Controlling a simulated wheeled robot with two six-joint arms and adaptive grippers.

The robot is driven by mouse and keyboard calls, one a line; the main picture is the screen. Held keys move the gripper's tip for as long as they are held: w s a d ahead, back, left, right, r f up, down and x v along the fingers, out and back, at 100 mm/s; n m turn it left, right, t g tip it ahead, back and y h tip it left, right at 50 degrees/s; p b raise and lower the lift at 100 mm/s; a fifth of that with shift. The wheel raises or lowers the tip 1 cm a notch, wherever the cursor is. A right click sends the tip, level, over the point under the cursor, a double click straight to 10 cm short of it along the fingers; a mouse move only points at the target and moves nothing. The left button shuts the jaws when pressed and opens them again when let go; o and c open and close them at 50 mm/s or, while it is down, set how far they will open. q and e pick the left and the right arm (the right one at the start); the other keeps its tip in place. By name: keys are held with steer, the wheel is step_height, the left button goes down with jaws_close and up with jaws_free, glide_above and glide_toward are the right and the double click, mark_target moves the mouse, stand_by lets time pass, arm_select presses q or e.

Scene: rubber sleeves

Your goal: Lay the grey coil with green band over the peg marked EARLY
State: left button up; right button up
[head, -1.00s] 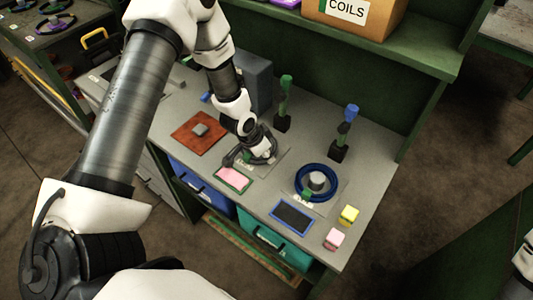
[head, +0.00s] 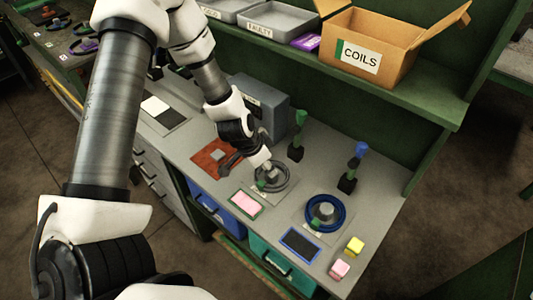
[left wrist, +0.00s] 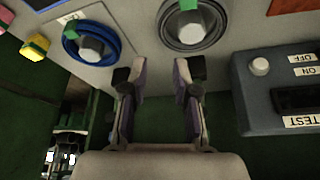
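The grey coil (head: 285,186) with a green band lies flat around a short grey peg (head: 271,174) on the bench; it also shows in the left wrist view (left wrist: 166,29), where the green band (left wrist: 190,5) is at the top edge. A label by this peg is too small to read. A blue coil (head: 341,222) lies around a second peg (head: 325,211) to the right. My left gripper (head: 252,163) is beside the grey coil; in the left wrist view (left wrist: 159,75) its fingers are apart with nothing between them. My right gripper is out of view.
Green-topped (head: 297,138) and blue-topped (head: 352,168) posts stand behind the pegs. A grey TEST box (head: 262,103) stands near my left arm. A red-brown mat (head: 205,160) is left of the coil. Yellow (head: 354,246) and pink (head: 340,269) blocks lie front right. The COILS carton (head: 357,55) is on the shelf.

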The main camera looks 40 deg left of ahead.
arm_select(q)
steer(key=s+d+f, duration=0.1)
steer(key=s+f, duration=0.1)
steer(key=s, duration=0.1)
steer(key=s+d+f+n+g, duration=0.1)
steer(key=s+f, duration=0.2)
steer(key=s+f+n+g+y, duration=0.1)
steer(key=s+f, duration=0.1)
steer(key=s, duration=0.1)
steer(key=shift+s+d+f, duration=0.15)
steer(key=shift+d+f, duration=0.1)
steer(key=shift+d, duration=0.15)
steer(key=s+d+f+n+g, duration=0.1)
steer(key=s+d+f, duration=0.1)
steer(key=s, duration=0.4)
steer(key=s+d+f+n+g, duration=0.1)
steer(key=s+d+f+n, duration=0.1)
steer(key=s, duration=0.5)
steer(key=shift+s+f+y, duration=0.15)
steer(key=shift+f+y, duration=0.25)
steer(key=shift+f, duration=0.5)
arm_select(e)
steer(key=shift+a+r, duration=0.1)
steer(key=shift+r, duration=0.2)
arm_select(q)
steer(key=shift+d, duration=0.1)
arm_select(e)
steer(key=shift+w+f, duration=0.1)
arm_select(q)
steer(key=shift+c, duration=0.4)
